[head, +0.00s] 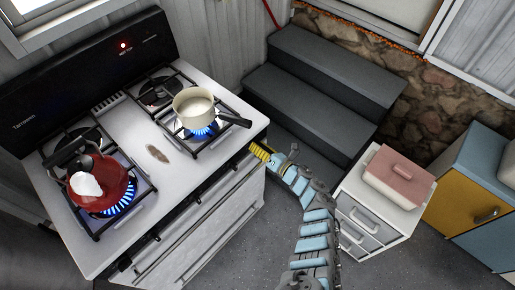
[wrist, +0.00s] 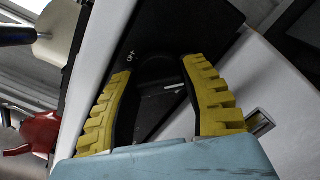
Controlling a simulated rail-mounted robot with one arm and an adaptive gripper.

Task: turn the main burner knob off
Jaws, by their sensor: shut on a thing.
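The stove (head: 128,180) has a white top and a black back panel with a red light. Blue flames burn under a cream pot (head: 193,106) and under a red kettle (head: 98,185). My gripper (head: 258,151) is at the right end of the stove's black front panel. In the wrist view, the yellow ridged fingers of my gripper (wrist: 160,70) stand on either side of a dark rounded knob (wrist: 159,66) and are shut on it. A small white mark shows on the black panel beside it. The knob is hidden in the head view, and its pointer direction cannot be told.
The pot's dark handle (head: 235,120) sticks out toward the stove's front right corner, near my gripper. Grey steps (head: 325,75) stand behind to the right. A white drawer unit (head: 372,222) with a pink-lidded box (head: 400,172) stands at right. Grey floor lies between.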

